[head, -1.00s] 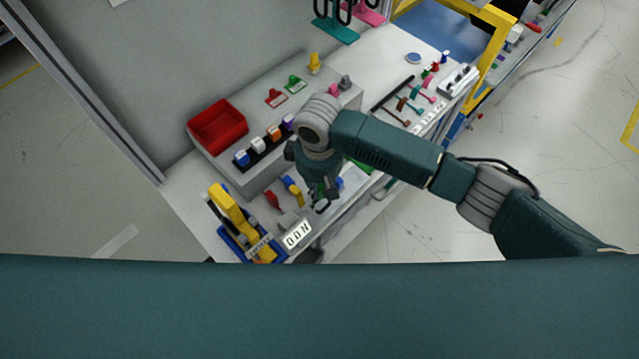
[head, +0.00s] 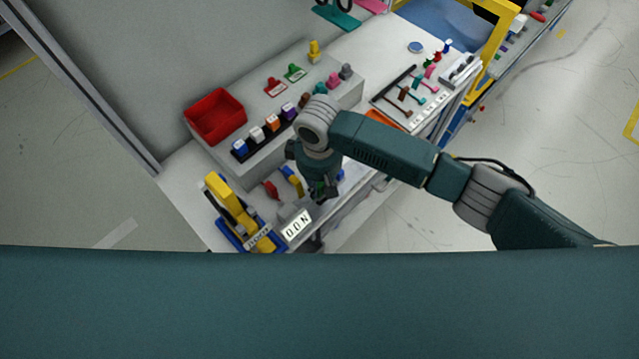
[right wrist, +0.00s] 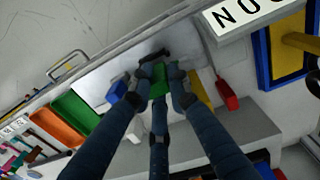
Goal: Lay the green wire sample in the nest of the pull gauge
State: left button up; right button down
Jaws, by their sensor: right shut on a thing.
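My right gripper (head: 324,194) is shut on the green wire sample (right wrist: 158,82) over the front of the bench. In the right wrist view the gripper (right wrist: 160,76) has its fingertips around the green piece, and a dark end shows just beyond them. In the head view the sample is mostly hidden by the fingers. My left gripper is not in view.
Blue (right wrist: 117,89), yellow (right wrist: 201,91) and red (right wrist: 226,95) pieces lie close around the gripper. A yellow press (head: 232,206) on a blue base stands at the left. A raised grey shelf carries a red bin (head: 216,116). Green (right wrist: 75,114) and orange (right wrist: 55,128) trays lie to one side.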

aim_at(319, 185)
jog(key=shift+p, duration=0.4)
jog(key=shift+p, duration=0.5)
dwell(1.0)
jog(key=shift+f+b, duration=0.45)
jog(key=shift+f, duration=0.7)
dwell(0.4)
jog(key=c, duration=1.6)
grip_release()
jog(key=shift+o, duration=0.2)
notch_tip(319, 185, up, 12)
